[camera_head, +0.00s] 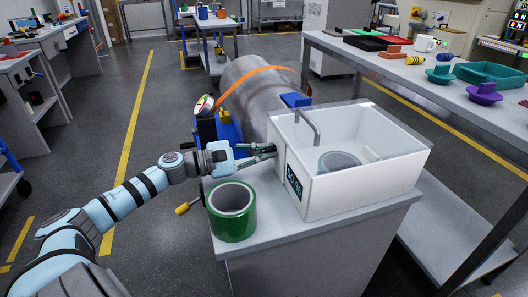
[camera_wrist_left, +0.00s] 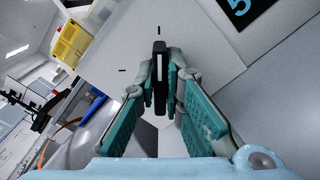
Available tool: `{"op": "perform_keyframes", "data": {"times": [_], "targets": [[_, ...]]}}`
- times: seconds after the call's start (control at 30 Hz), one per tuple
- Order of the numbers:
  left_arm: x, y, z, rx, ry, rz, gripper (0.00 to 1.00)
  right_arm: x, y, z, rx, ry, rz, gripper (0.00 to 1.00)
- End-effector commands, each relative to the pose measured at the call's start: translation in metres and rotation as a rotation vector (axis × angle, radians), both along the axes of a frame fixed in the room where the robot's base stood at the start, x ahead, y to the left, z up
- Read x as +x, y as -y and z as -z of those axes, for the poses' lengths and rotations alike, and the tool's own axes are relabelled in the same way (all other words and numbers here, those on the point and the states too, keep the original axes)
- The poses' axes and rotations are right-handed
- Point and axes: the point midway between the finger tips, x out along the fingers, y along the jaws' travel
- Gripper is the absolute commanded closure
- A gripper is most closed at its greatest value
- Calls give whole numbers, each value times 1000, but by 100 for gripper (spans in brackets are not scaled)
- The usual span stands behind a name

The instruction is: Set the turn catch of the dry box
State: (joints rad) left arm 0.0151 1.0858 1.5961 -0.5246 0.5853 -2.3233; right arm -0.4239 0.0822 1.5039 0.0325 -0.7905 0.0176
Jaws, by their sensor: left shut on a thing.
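The dry box (camera_head: 345,188) is a white box standing on a grey cabinet. A dark display with blue digits (camera_head: 293,183) is on its wall, partly visible at the top in the left wrist view (camera_wrist_left: 243,8). My left gripper (camera_head: 272,151) is at the box's left wall. In the left wrist view its teal fingers (camera_wrist_left: 161,92) are shut on the turn catch (camera_wrist_left: 160,62), a black bar with a pale strip. My right gripper is not in view.
A green tape roll (camera_head: 232,212) stands on the cabinet top (camera_head: 330,222), close below my left wrist. A large grey cylinder with an orange strap (camera_head: 250,90) is behind. A bench (camera_head: 400,75) with coloured parts stands at the right. The floor at left is clear.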

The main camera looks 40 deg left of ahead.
Motion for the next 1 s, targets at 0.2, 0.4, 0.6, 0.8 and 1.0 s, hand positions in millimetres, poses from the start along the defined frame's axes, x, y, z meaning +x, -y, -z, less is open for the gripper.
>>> {"op": "perform_keyframes", "data": {"times": [0.2, 0.4, 0.6, 0.8, 1.0], "targets": [[0, 0, 0, 2, -1, -1, 71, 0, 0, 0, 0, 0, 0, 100], [0, 0, 0, 0, -1, -1, 71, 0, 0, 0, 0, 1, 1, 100], [0, 0, 0, 0, -1, -1, 71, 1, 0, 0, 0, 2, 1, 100], [0, -1, -3, -104, -72, -3, 71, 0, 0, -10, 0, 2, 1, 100], [1, -2, -12, -535, -368, -3, 71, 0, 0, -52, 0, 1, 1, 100]]}}
